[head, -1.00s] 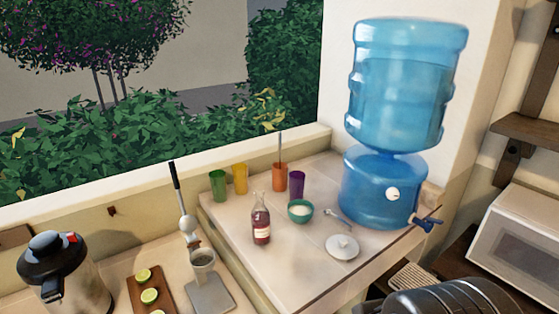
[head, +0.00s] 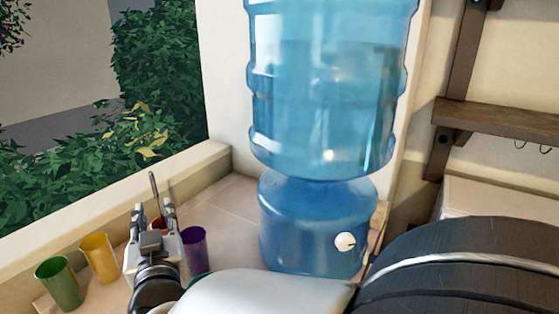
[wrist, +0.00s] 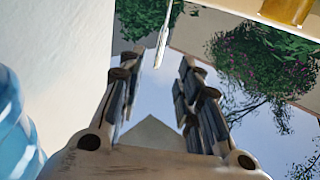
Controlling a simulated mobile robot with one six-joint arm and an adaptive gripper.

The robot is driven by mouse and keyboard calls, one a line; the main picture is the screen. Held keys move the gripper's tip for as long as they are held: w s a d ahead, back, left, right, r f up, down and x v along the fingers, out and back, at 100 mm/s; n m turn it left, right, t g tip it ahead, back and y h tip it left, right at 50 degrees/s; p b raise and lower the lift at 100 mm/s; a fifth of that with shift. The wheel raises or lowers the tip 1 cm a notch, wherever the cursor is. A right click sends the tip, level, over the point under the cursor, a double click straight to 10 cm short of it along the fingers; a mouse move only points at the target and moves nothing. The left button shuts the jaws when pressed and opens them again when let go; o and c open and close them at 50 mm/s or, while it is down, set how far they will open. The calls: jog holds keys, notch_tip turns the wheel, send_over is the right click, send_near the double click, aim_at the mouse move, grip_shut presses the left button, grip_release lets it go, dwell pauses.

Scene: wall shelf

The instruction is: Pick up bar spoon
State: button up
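The bar spoon (head: 154,187) stands upright, slightly tilted, in the orange cup (head: 158,222). In the head view its thin handle rises above my gripper; its lower part is hidden. My gripper (head: 153,207) is in front of the orange cup, its two fingers apart to either side of the handle. In the wrist view, which is turned upside down, the thin metal handle (wrist: 163,38) comes down between the fingertips of my open gripper (wrist: 157,68), with gaps on both sides. My gripper hides most of the orange cup.
A purple cup (head: 195,250) stands close right of my gripper. Yellow (head: 99,257) and green (head: 60,283) cups stand to the left. The large blue water dispenser (head: 312,228) stands to the right, near my arm. The window sill (head: 190,178) runs behind.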

aim_at(155, 193)
jog(key=x, duration=0.4)
jog(key=p+x, duration=0.1)
jog(key=x, duration=0.3)
jog(key=f+x, duration=0.1)
jog(key=x, duration=0.3)
jog(key=shift+a, duration=0.1)
grip_shut()
dwell(0.4)
